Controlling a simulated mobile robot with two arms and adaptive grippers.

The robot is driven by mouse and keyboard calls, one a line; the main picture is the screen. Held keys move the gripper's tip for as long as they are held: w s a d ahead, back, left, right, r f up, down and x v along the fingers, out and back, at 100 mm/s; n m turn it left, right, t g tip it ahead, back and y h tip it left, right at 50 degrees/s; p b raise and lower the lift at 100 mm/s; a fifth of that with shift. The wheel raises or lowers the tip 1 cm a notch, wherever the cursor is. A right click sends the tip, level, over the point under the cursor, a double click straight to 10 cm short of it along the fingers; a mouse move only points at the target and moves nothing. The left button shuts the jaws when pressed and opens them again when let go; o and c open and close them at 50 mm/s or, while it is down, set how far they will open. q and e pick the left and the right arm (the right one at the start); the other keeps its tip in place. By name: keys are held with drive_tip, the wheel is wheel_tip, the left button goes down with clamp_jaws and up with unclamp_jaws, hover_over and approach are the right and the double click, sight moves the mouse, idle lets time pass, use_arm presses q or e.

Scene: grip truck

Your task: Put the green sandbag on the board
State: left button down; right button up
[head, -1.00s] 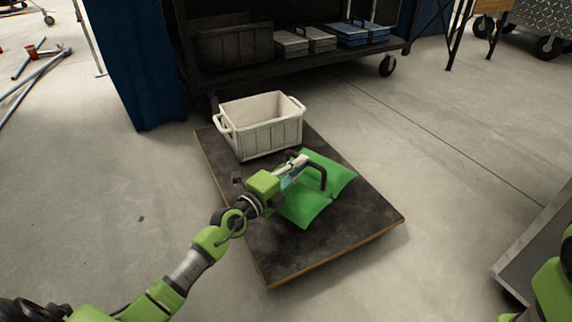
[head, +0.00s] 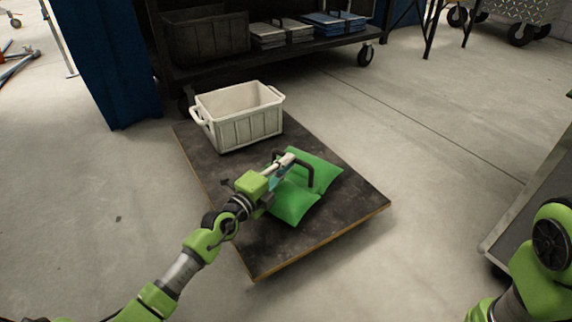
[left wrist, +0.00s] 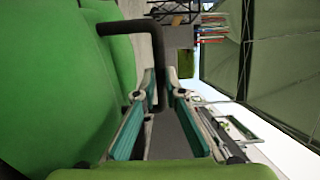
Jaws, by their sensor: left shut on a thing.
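The green sandbag (head: 296,205) lies on the dark flat board (head: 345,215), right of the white crate. It is a soft, two-lobed bag with a black bar handle (head: 308,170). My left gripper (head: 287,165) is at the bag's top, with its fingers shut on the handle. In the left wrist view the bag (left wrist: 60,90) fills the left side, and the handle (left wrist: 130,28) runs between the fingertips (left wrist: 164,92). My right gripper is out of view; only part of its arm shows at the lower right.
The white crate (head: 238,130) stands on the board's far end. A dark shelf cart (head: 270,55) with bins stands behind it. A blue curtain (head: 105,65) hangs at the back left. A grey platform (head: 530,200) is at the right, with clear concrete floor between it and the board.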

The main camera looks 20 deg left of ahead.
sight(276, 187)
use_arm(q)
drive_tip(key=shift+w+r, duration=0.1)
drive_tip(key=shift+r, duration=0.45)
drive_tip(key=c, duration=2.1)
unclamp_jaws()
drive_tip(key=shift+f, duration=0.5)
drive_tip(key=shift+s, duration=0.2)
drive_tip(key=p+v, duration=0.2)
drive_tip(key=v, duration=0.2)
drive_tip(key=shift+s+r, duration=0.15)
drive_tip(key=shift+s, duration=0.05)
drive_tip(key=v, duration=0.7)
drive_tip(key=shift+s, duration=0.2)
